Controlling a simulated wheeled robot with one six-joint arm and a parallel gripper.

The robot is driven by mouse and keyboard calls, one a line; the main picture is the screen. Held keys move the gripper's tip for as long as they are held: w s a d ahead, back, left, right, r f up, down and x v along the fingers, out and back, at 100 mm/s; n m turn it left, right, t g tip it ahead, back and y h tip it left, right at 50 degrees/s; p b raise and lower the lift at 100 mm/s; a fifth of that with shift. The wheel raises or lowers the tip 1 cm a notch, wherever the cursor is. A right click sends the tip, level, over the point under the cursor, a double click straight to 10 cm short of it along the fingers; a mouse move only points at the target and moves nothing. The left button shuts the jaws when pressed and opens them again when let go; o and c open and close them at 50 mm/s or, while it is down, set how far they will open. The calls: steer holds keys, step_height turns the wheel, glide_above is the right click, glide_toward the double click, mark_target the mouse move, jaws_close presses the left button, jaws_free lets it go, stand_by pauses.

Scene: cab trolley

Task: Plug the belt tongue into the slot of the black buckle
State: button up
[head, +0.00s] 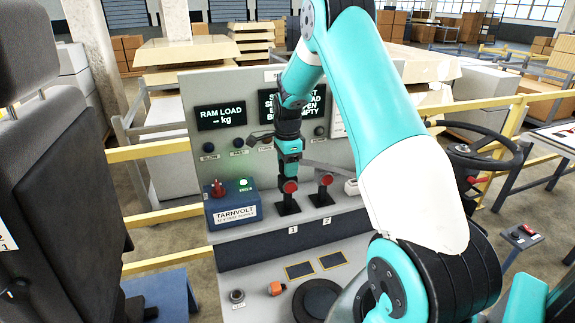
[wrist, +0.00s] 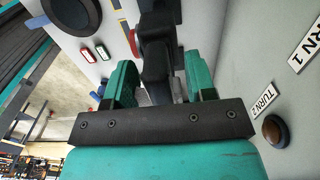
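My gripper (head: 289,177) points down over the console, close above the red knob (head: 290,187) of the lever marked 1. In the wrist view my gripper's two teal fingers (wrist: 161,82) stand apart. A black part (wrist: 155,65) fills most of the space between them, with some red showing beside it. I cannot tell whether this part is gripped or what it is. I cannot make out the belt tongue or the black buckle with its slot in either view. A black seat (head: 70,150) stands at the far left.
A second red-knobbed lever (head: 325,180) stands just right of the first. A blue TARNVOLT box (head: 233,209) is on the left of the console. A display panel (head: 221,116) rises behind. A steering wheel (head: 478,158) is at right, and yellow rails (head: 150,150) run alongside.

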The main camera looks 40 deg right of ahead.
step_height(320, 180, up, 17)
steer(key=b, duration=0.4)
steer(key=shift+r+b, duration=0.2)
steer(key=shift+b, duration=0.1)
steer(key=shift+o, duration=0.2)
steer(key=o, duration=0.9)
steer(key=shift+r, duration=0.1)
step_height(320, 180, up, 9)
steer(key=p, duration=0.9)
